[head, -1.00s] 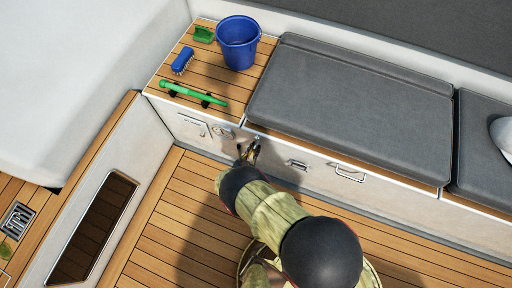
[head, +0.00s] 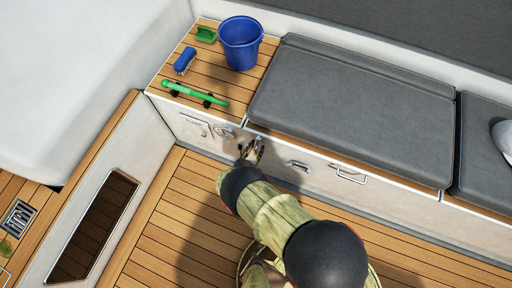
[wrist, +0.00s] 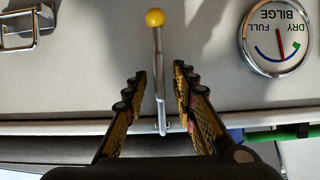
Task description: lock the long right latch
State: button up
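A long thin silver lever with a yellow ball knob (wrist: 155,18) stands out against the pale locker front in the wrist view. It looks like the long latch. Its foot is at the panel's edge strip. My gripper (wrist: 159,88) is open, with one finger on each side of the lever's rod and a visible gap to both. In the head view my gripper (head: 251,150) is at the locker front, below the cushion's left end, and it hides the lever there.
A round bilge gauge (wrist: 277,38) is close by, and also a metal buckle-like fitting (wrist: 31,27). The locker front carries a small catch (head: 298,165) and a handle (head: 347,174). A blue bucket (head: 240,42), brush (head: 185,61) and green bar (head: 195,94) sit on the bench.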

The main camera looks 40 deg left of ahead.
notch_tip(320, 180, up, 9)
dwell(0.5)
dwell(0.5)
